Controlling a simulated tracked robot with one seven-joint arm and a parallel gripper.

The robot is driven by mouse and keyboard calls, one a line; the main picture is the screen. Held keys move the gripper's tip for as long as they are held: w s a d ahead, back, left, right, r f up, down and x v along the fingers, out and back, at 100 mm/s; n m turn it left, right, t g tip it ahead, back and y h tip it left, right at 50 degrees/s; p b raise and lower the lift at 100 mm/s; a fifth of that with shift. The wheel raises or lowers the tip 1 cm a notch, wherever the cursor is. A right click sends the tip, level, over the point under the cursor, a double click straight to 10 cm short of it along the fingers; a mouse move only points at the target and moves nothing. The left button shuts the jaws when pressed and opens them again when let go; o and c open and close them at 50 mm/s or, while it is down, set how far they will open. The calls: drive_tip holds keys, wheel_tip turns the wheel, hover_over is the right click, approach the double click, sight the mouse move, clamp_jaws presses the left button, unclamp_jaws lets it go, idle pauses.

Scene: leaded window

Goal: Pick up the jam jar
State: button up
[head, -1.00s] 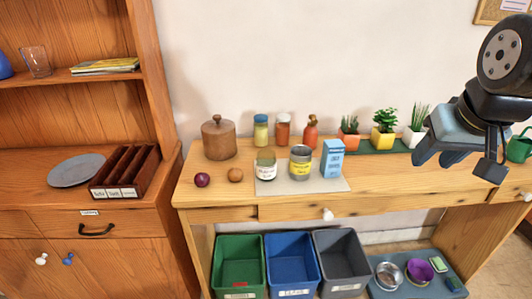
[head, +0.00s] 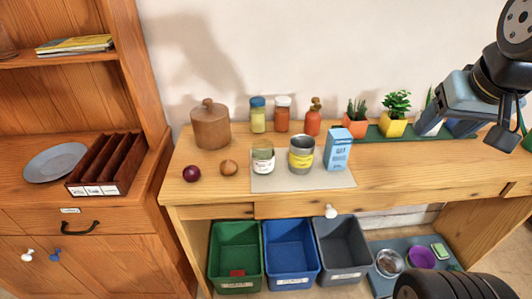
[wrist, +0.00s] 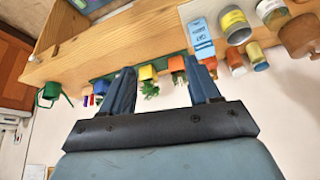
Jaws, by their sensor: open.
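The jam jar (head: 263,158), a small glass jar with a pale label, stands upright on a light mat (head: 290,182) on the wooden counter. It stands left of an open can with a yellow label (head: 301,155). In the wrist view the jar (wrist: 271,11) shows at the top right. My gripper (head: 446,122) is at the right in the head view, well right of the jar and apart from it. In the wrist view its two fingers (wrist: 163,88) are spread with nothing held between them.
A blue carton (head: 338,149) stands right of the can. Behind are two jars (head: 270,118), an orange-red bottle (head: 313,121) and potted plants (head: 393,115). A brown crock (head: 210,127), onion (head: 191,173) and brown round item (head: 229,167) are left. Bins (head: 290,255) stand below.

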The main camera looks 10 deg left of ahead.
drive_tip(key=o, duration=0.6)
drive_tip(key=w+a, duration=0.2)
drive_tip(key=w+a+f+n+y, duration=0.1)
drive_tip(key=w, duration=0.1)
drive_tip(key=w+a+n, duration=0.1)
drive_tip(key=w+a, duration=0.1)
drive_tip(key=shift+w+a+f+g, duration=0.2)
drive_tip(key=shift+w+a+g, duration=0.1)
drive_tip(key=shift+w+a, duration=0.1)
drive_tip(key=w+a+f+n+y, duration=0.1)
drive_tip(key=w+a+f, duration=0.1)
drive_tip(key=w+a, duration=0.2)
drive_tip(key=a, duration=0.2)
drive_tip(key=shift+a+n+g, duration=0.3)
drive_tip(key=shift+a+n, duration=0.1)
drive_tip(key=n+g, duration=0.1)
drive_tip(key=n, duration=0.3)
hover_over(263, 158)
drive_tip(key=d, duration=0.2)
wheel_tip(263, 158, down, 9)
drive_tip(key=shift+y, duration=0.3)
drive_tip(key=shift+x, duration=6.55)
